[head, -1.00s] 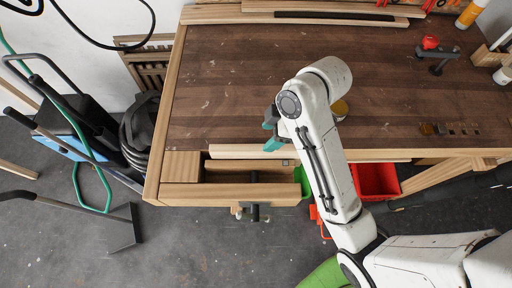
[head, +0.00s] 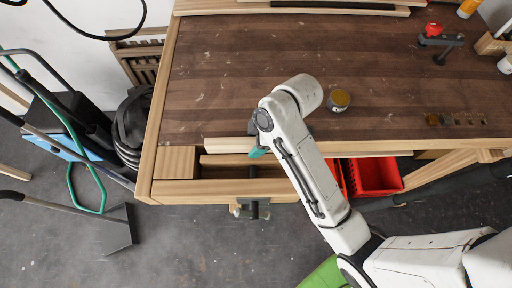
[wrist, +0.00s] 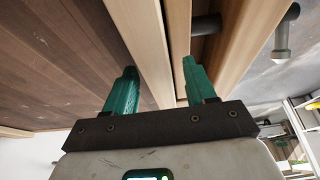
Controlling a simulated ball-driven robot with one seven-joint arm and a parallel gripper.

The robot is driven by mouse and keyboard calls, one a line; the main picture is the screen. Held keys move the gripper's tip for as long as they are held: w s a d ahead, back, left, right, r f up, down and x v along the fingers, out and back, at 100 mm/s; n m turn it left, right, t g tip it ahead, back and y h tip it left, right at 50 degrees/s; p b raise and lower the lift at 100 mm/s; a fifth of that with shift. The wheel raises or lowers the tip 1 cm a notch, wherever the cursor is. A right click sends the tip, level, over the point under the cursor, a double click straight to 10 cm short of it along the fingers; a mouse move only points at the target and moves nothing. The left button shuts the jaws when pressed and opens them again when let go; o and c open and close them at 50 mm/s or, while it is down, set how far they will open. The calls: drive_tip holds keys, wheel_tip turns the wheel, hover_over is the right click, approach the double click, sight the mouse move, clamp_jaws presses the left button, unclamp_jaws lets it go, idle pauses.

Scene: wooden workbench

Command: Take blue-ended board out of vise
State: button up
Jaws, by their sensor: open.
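The vise is at the front left of the bench, with its wooden front jaw (head: 215,187) and a dark screw (head: 253,200). A pale wooden board (head: 225,160) lies lengthwise in the gap behind this jaw; I see no blue end on it. My gripper (head: 257,148) is over the bench's front edge at the board, partly hidden by my arm. In the wrist view my gripper (wrist: 160,66) is open, its teal fingers apart. The pale bench edge strip (wrist: 145,40) and the narrower board (wrist: 178,40) run between the fingers' lines. Contact cannot be told.
A yellow-topped jar (head: 339,99) stands on the bench right of my arm. A red-knobbed clamp (head: 434,35) lies at the back right. The middle of the bench top (head: 220,80) is clear.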

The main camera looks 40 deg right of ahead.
drive_tip(key=shift+c, duration=0.3)
clamp_jaws()
idle(0.5)
